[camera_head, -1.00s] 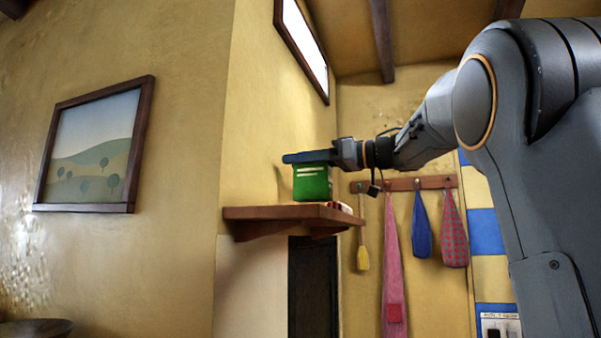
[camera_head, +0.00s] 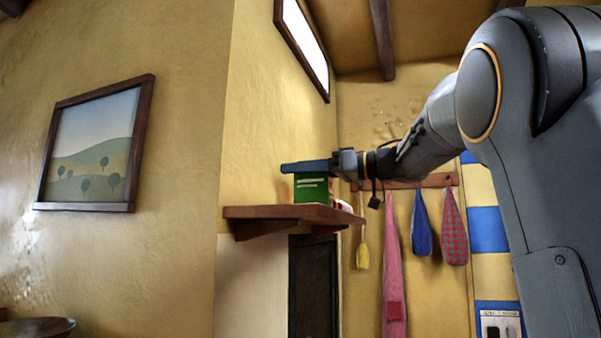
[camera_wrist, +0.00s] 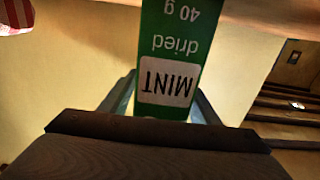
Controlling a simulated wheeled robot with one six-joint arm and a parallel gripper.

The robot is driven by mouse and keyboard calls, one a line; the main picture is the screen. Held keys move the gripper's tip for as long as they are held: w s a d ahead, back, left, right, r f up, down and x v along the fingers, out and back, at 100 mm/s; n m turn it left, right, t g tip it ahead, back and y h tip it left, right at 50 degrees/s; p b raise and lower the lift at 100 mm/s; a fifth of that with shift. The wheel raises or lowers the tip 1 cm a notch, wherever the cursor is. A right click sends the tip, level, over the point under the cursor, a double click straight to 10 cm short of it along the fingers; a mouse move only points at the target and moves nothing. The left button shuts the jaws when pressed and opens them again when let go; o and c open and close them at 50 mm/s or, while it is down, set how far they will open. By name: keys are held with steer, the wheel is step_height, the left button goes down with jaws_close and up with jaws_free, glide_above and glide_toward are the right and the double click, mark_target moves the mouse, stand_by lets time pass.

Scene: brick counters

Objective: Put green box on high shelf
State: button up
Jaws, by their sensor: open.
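The green box (camera_head: 312,190) stands upright on the wooden high shelf (camera_head: 290,213). In the wrist view the green box (camera_wrist: 168,60) shows upside down with the words "MINT", "dried" and "40 g". My gripper (camera_head: 303,167) is level at the top of the box. In the wrist view my gripper (camera_wrist: 163,100) is open, with one finger on each side of the box. Whether a finger still touches the box cannot be told. The shelf's edge (camera_wrist: 270,16) shows at the top of the wrist view.
A small red and white thing (camera_head: 342,206) sits on the shelf, right of the box. A peg rail (camera_head: 405,184) with hanging cloths and mitts is on the wall behind, under my forearm. A framed picture (camera_head: 93,150) hangs left. A dark doorway (camera_head: 313,285) is below the shelf.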

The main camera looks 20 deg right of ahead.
steer(key=shift+r, duration=0.15)
steer(key=b+v, duration=0.4)
steer(key=v, duration=0.8)
